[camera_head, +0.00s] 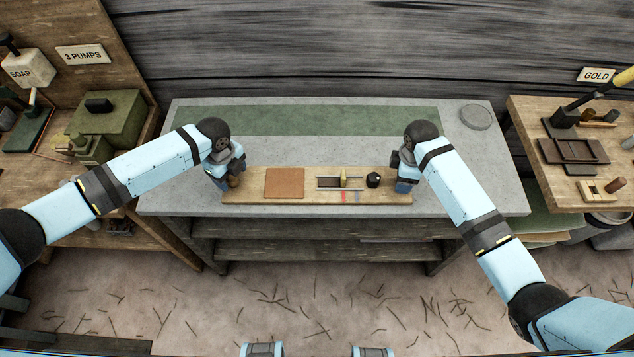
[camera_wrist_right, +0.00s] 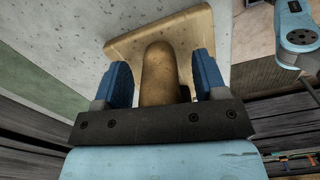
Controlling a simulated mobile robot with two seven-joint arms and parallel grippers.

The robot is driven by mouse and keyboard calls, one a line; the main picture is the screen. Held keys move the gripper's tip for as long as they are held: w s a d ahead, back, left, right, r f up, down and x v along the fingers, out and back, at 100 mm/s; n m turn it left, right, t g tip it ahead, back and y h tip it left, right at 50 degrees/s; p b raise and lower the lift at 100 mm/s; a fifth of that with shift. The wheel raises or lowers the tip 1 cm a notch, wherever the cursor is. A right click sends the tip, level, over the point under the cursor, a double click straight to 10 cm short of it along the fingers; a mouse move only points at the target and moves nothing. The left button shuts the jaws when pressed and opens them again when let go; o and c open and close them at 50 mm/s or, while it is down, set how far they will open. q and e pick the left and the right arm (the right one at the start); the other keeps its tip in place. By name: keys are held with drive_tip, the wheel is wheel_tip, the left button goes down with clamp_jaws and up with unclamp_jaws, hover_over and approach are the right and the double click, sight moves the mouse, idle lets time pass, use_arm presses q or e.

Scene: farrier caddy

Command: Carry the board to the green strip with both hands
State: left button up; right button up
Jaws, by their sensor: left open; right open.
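The wooden board (camera_head: 310,199) lies near the front edge of the grey worktop. It carries a brown square pad (camera_head: 285,183), a small framed slot piece (camera_head: 342,179) and a dark round knob (camera_head: 373,180). The green strip (camera_head: 290,121) runs along the back of the worktop, apart from the board. My left gripper (camera_head: 233,183) is open at the board's left end. My right gripper (camera_head: 404,178) is at its right end. In the right wrist view its open blue fingers (camera_wrist_right: 163,80) stand either side of a rounded wooden handle (camera_wrist_right: 159,65) on the board.
A grey round disc (camera_head: 475,117) sits at the worktop's back right. A left bench holds a green metal box (camera_head: 105,122) and a soap bottle (camera_head: 30,70). A right bench holds a brown tray (camera_head: 573,151). The worktop between board and strip is clear.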

use_arm(q)
clamp_jaws()
use_arm(e)
clamp_jaws()
use_arm(q)
drive_tip(key=shift+r, duration=0.1)
use_arm(e)
drive_tip(key=shift+r, duration=0.15)
